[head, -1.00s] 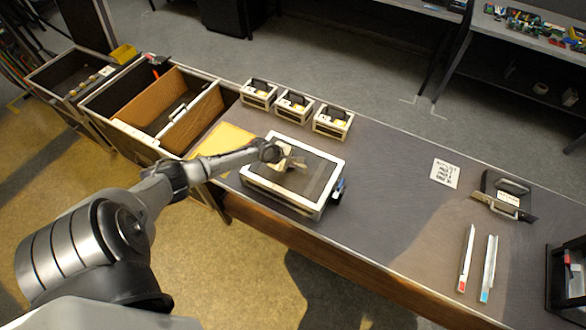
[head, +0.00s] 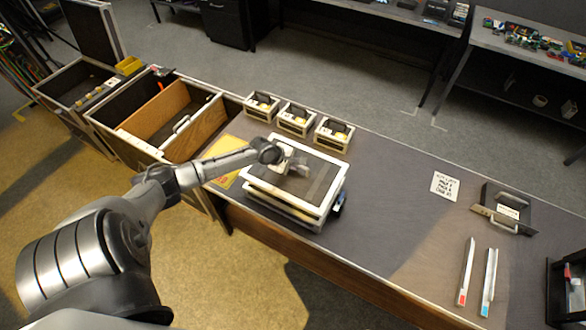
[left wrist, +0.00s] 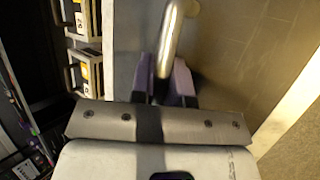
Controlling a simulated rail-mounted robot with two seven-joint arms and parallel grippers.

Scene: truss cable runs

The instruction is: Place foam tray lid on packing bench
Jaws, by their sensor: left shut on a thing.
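The foam tray lid (head: 318,184) has a dark panel in a white frame. It is raised a little above the white foam tray (head: 285,212) on the packing bench (head: 390,200), with a gap between them. My left gripper (head: 296,168) is over the middle of the lid, shut on its handle. In the left wrist view the silver handle (left wrist: 172,40) runs between the fingers (left wrist: 163,82), with the lid's panel (left wrist: 245,60) below. The tray's inside is hidden under the lid. My right gripper is not in view.
Several small white-framed boxes (head: 296,119) stand along the bench's far edge. A yellow sheet (head: 228,160) lies left of the tray. Open crates (head: 165,115) adjoin the bench's left end. Right of the tray is clear bench, then a printed card (head: 445,186) and two white strips (head: 477,270).

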